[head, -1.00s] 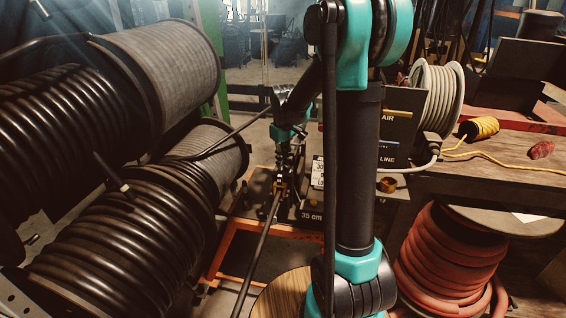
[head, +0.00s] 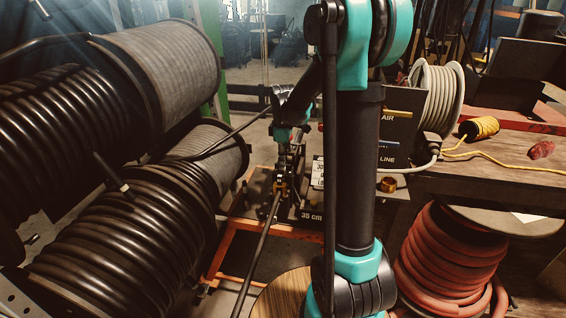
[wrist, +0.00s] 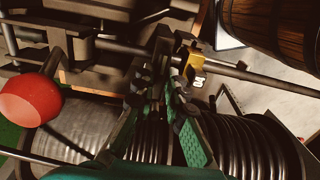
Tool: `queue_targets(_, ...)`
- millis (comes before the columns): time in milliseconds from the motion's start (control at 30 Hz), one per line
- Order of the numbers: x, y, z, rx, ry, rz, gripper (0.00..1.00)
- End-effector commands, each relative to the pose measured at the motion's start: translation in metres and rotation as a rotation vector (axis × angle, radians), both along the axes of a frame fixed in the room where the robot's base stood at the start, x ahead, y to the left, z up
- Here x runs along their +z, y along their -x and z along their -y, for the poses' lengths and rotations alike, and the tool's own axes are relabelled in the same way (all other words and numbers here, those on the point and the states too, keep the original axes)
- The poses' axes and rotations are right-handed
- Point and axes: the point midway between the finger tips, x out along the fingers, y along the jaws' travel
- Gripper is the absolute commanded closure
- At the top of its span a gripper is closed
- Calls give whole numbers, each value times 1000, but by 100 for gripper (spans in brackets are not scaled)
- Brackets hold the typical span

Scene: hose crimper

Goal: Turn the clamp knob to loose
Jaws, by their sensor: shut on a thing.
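My gripper (wrist: 164,92) shows in the wrist view with its two green-padded dark fingers close together at a dark part beside the hose. I take this dark part to be the clamp knob (wrist: 161,57); its outline and setting are hard to make out. A yellow fitting (wrist: 191,62) sits on the black hose (wrist: 240,74) just right of the fingertips. In the head view my gripper (head: 281,168) is small, pointing down over the crimper bench above the hose. The knob is hidden there by the gripper.
A red ball handle (wrist: 30,100) stands left of my fingers in the wrist view. Large black hose reels (head: 125,235) fill the left of the head view. A red hose reel (head: 450,255) and a wooden bench (head: 500,178) stand at the right. A small brass piece (head: 388,184) lies nearby.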

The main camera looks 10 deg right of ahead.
Motion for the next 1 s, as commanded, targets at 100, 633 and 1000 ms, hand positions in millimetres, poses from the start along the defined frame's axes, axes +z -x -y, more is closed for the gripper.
queue_targets(100, 0, -1, 0, 10, 0, 1, 100)
queue_targets(633, 0, -1, 0, 11, 0, 1, 67)
queue_targets(1000, 5, 0, 0, 10, 0, 0, 67)
